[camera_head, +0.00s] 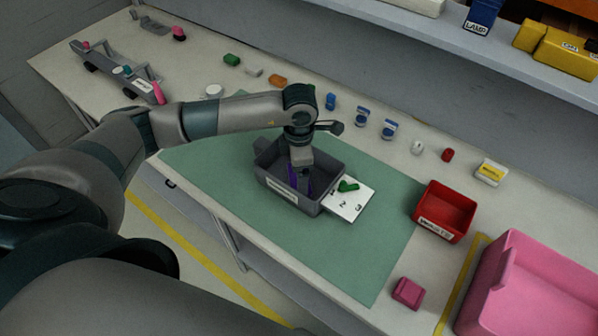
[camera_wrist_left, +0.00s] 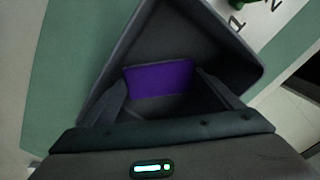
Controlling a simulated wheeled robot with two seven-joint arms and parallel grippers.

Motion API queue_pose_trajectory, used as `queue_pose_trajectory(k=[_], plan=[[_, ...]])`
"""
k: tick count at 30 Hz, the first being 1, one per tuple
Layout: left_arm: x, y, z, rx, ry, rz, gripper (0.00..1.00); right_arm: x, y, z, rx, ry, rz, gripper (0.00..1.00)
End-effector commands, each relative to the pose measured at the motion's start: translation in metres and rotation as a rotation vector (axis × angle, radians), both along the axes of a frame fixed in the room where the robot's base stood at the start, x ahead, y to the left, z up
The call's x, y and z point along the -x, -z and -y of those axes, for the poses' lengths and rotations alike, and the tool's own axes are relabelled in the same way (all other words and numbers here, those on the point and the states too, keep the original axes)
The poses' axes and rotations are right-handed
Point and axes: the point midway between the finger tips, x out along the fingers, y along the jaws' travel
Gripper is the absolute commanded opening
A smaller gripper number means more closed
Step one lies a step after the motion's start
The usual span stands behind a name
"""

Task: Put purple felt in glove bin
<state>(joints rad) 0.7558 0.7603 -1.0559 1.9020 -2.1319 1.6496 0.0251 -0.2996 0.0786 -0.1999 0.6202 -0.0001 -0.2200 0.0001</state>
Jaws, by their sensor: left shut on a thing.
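The purple felt (camera_wrist_left: 160,79) is a flat purple piece between the fingers of my left gripper (camera_wrist_left: 168,98), which is shut on it. In the head view my left gripper (camera_head: 299,178) points down inside a grey bin (camera_head: 288,194) with a white label on its front wall. Only slivers of the purple felt (camera_head: 292,174) show there. The bin's walls also surround the felt in the left wrist view (camera_wrist_left: 222,50). I cannot read the bin's label or tell whether the felt touches its floor. My right gripper is not in view.
A white numbered card (camera_head: 350,204) with a green piece (camera_head: 348,186) lies against the bin's right side on the green mat (camera_head: 365,262). A red bin (camera_head: 444,212), a pink block (camera_head: 408,292) and a large pink bin (camera_head: 530,285) stand to the right. Several small parts line the back.

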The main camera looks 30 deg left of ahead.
Motion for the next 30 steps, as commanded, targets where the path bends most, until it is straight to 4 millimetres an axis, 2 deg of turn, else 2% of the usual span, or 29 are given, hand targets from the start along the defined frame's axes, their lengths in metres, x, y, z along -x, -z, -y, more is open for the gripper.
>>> queue_pose_trajectory(k=[1,2,3,17,19,23,30], plan=[[0.000,0.003,0.000,0.000,0.000,0.000,0.64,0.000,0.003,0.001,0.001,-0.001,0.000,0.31],[0.000,0.001,0.000,0.000,0.000,0.000,0.90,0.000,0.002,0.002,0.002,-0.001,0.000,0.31],[0.000,0.001,0.000,0.000,0.000,0.000,0.93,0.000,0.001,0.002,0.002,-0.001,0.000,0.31],[0.000,-0.004,0.000,0.000,0.000,0.000,0.93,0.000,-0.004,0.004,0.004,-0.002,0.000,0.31],[-0.001,-0.006,0.000,0.002,0.000,0.003,0.93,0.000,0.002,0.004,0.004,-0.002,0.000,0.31],[-0.001,-0.022,0.001,0.002,0.001,0.004,0.93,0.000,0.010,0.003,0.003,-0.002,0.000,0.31],[-0.002,-0.064,0.000,0.002,0.001,0.006,0.93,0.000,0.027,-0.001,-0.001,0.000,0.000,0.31]])
